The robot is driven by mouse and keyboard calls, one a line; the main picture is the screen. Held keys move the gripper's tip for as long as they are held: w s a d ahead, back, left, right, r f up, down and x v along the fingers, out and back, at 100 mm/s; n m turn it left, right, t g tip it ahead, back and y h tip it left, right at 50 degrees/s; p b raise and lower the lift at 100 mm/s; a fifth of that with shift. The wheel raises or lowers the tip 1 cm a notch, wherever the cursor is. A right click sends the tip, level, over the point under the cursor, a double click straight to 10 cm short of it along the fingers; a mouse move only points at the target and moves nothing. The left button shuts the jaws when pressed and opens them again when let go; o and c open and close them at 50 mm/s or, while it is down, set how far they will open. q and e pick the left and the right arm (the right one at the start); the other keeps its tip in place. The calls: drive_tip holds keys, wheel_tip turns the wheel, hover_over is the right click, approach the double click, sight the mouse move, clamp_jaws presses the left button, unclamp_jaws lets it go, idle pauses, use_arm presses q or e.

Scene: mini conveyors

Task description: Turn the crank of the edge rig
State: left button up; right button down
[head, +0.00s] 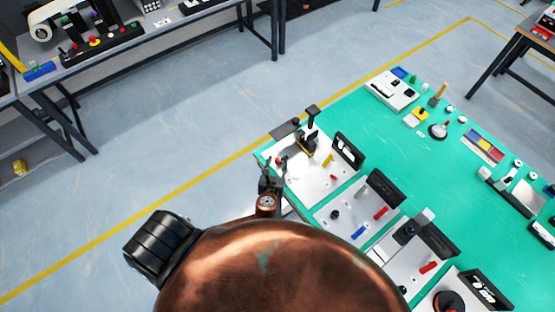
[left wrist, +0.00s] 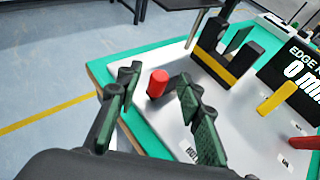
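The edge rig is a white plate (head: 318,183) at the near left corner of the green table. It carries a black stand with a yellow stripe (left wrist: 228,66) and a dark display (left wrist: 292,72) reading "EDGE R…" and "0 m…", cut off by the frame. A red upright cylindrical knob (left wrist: 157,84) stands near the plate's edge; it may be the crank's handle, but the crank arm is not clearly visible. My left gripper (head: 269,176) is open. In the left wrist view its fingers (left wrist: 156,88) are on either side of the knob, with gaps visible. My right gripper is not in view.
More white rigs (head: 355,213) line the table's near side. The green table (head: 385,150) is clear in the middle. Open floor lies to the left.

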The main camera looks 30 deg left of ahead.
use_arm(q)
drive_tip(key=shift+x, duration=1.2)
drive_tip(key=shift+s, duration=0.1)
drive_tip(key=shift+c, duration=0.7)
clamp_jaws()
